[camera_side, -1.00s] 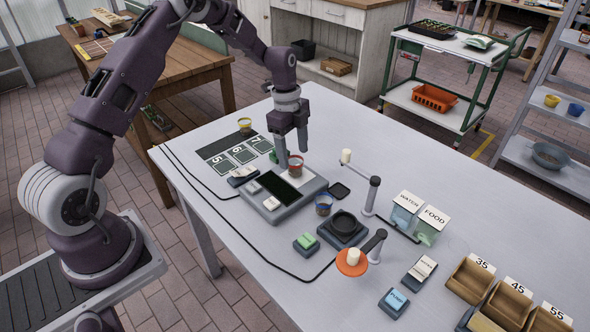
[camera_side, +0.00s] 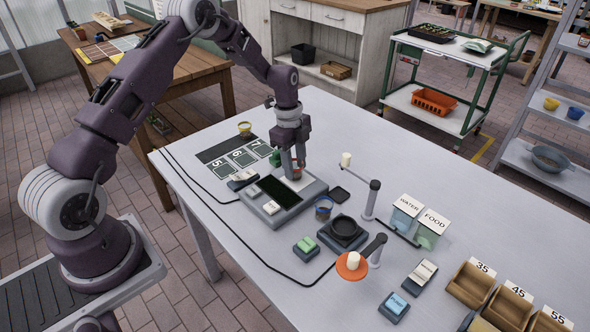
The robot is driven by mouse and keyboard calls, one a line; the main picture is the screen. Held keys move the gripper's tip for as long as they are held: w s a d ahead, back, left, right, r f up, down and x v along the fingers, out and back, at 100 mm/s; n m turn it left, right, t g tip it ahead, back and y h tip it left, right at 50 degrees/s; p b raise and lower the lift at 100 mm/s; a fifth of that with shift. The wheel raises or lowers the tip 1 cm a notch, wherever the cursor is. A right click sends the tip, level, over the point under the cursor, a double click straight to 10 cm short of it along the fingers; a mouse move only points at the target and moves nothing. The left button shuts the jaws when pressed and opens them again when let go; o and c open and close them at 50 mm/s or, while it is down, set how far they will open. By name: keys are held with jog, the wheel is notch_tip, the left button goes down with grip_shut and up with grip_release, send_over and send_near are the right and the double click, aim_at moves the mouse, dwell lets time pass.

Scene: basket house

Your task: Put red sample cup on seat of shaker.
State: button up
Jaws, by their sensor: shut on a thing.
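The red sample cup (camera_side: 296,172) is between the fingers of my gripper (camera_side: 293,168) and mostly hidden by them. My gripper points down and is shut on it, at the pale plate (camera_side: 309,186) of a grey device with a dark screen (camera_side: 285,193). I cannot tell whether the cup still touches the plate. A dark grey unit with a round black seat (camera_side: 344,227), which looks like the shaker, is in front and to the right; its seat looks empty.
A blue-banded cup (camera_side: 323,209) stands between the screen device and the round seat. A yellow-banded cup (camera_side: 245,128) is behind.

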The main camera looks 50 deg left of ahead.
notch_tip(320, 180, up, 9)
jog(key=s+d+f+m, duration=0.1)
jog(key=s+d+m, duration=0.15)
jog(key=d, duration=0.85)
jog(key=s+d+f+m, duration=0.1)
jog(key=d+m, duration=0.3)
jog(key=d, duration=0.6)
jog(key=shift+n+g, duration=0.3)
jog(key=shift+n, duration=0.05)
jog(key=shift+s+f, duration=0.1)
jog(key=shift+f, duration=2.95)
jog(key=shift+f, duration=0.2)
jog(key=o, duration=1.4)
jog(key=shift+o, duration=0.5)
jog(key=o, duration=0.4)
